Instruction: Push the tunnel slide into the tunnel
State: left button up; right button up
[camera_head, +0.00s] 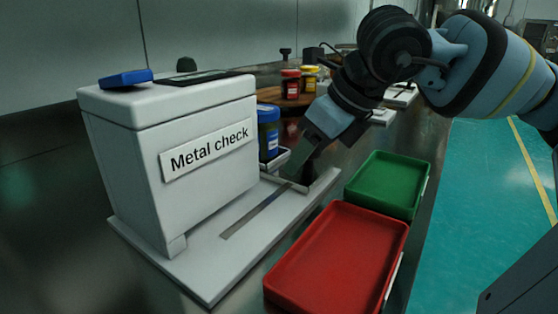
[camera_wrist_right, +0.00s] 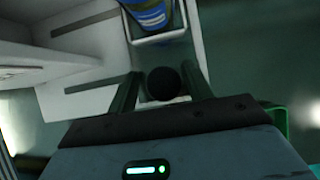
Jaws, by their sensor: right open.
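The tunnel is the white box (camera_head: 130,150) labelled "Metal check", standing on a white base. The tunnel slide (camera_head: 284,158) is a small pale tray beside the box's right side; it also shows in the wrist view (camera_wrist_right: 162,38). A blue jar (camera_head: 268,135) with a yellowish label stands in the slide and shows in the wrist view (camera_wrist_right: 147,12). My right gripper (camera_head: 296,182) is at the slide's near right end. In the wrist view, the right gripper (camera_wrist_right: 163,82) is open, with a round black knob (camera_wrist_right: 162,84) between its fingers; contact cannot be told. My left gripper is out of view.
A red tray (camera_head: 335,260) and a green tray (camera_head: 388,184) sit to the right of the base. A blue block (camera_head: 125,78) lies on the box. Red jar (camera_head: 290,84) and yellow jar (camera_head: 309,80) stand behind on a round brown surface.

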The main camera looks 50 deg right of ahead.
jog(key=shift+s+a, duration=0.15)
jog(key=shift+a, duration=1)
jog(key=shift+s+a+b, duration=0.2)
jog(key=shift+a+b, duration=0.85)
jog(key=shift+a, duration=1.75)
jog(key=shift+s+a+b, duration=0.15)
jog(key=shift+a+b, duration=0.6)
jog(key=shift+a, duration=1.1)
jog(key=shift+s+a+r+b, duration=0.1)
jog(key=shift+s+a+b, duration=0.25)
jog(key=shift+a, duration=0.45)
jog(key=shift+o, duration=1.3)
jog(key=o, duration=0.8)
